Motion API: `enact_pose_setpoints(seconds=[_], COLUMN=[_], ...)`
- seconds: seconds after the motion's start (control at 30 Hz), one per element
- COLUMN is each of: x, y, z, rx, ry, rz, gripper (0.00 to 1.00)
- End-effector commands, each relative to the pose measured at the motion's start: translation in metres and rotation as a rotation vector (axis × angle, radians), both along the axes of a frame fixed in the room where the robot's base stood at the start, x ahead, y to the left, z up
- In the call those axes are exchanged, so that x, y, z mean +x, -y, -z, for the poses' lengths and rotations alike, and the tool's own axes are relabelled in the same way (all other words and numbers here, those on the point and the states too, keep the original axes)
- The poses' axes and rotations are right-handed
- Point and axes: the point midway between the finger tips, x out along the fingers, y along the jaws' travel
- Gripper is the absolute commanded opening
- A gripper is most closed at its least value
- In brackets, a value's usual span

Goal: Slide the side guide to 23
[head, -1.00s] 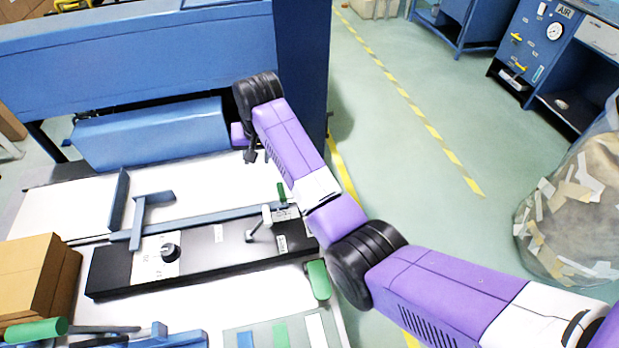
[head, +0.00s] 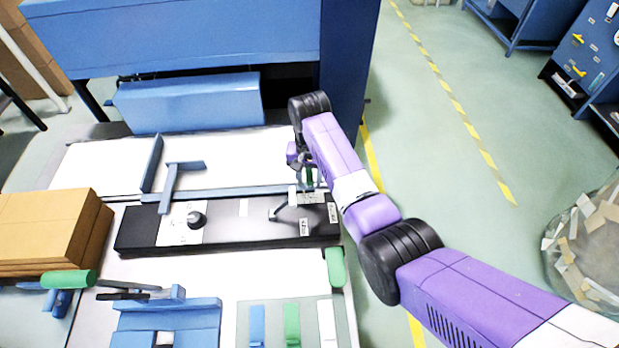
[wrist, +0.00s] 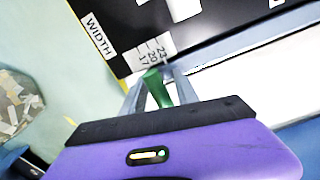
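The side guide is a blue-grey bar (head: 235,192) along the far edge of a black panel (head: 255,226), with upright pieces at its left. A green handle (head: 310,177) stands at its right end. In the wrist view the green handle (wrist: 158,90) stands between the two fingers of my gripper (wrist: 160,84). The fingers look apart, with gaps beside the handle. A scale label (wrist: 152,54) reading 23, 20, 17 lies just beyond the fingertips. The pointer's exact reading cannot be told. In the head view my gripper (head: 304,168) is low at the handle, partly hidden.
A lever with a pale knob (head: 292,194) and a black dial (head: 196,219) are on the panel. A blue machine housing (head: 190,100) stands behind. Brown boxes (head: 45,225) are at left. A WIDTH label (wrist: 98,38) lies near the scale. Open floor is at right.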

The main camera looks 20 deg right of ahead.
Motion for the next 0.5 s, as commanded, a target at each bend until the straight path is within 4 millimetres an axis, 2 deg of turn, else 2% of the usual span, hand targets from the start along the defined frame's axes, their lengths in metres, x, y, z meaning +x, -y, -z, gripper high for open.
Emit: enact_pose_setpoints(seconds=[0.3, 0.47, 0.5], x=[-0.0003, -0.0002, -0.0002], y=[0.0002, 0.0002, 0.0002], z=[0.0031, 0.0029, 0.0029], rx=[0.0, 0.0, 0.0], ry=[0.0, 0.0, 0.0], rz=[0.0, 0.0, 0.0], gripper=[0.34, 0.03, 0.0])
